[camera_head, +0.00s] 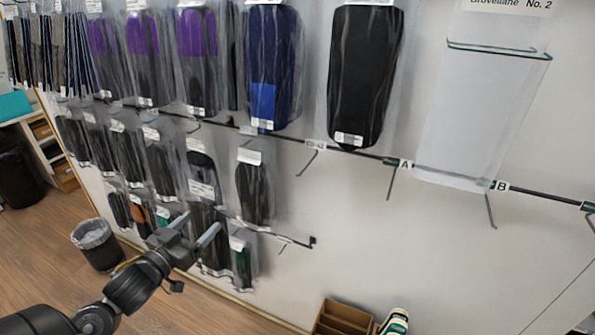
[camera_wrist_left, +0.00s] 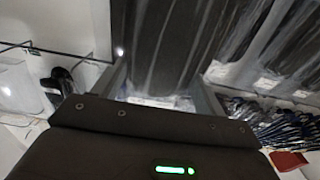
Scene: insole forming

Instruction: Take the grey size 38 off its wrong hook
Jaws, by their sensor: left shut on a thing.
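My left gripper (camera_head: 202,222) is at the lower rows of hanging insole packs on the wall, left of the middle of the head view. It is shut on a dark grey insole pack in clear plastic, which fills the space between the fingers in the left wrist view (camera_wrist_left: 165,50). In the head view, a dark pack (camera_head: 203,165) with a white label hangs just above the fingers. Another pack is partly hidden behind them, and I cannot tell which of the two is gripped. No size number is readable. My right gripper is not in view.
Hooks A (camera_head: 390,180) and B (camera_head: 491,210) stick out bare. A bin (camera_head: 97,245) and a brown box (camera_head: 340,318) stand below. The wall at lower right is mostly free.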

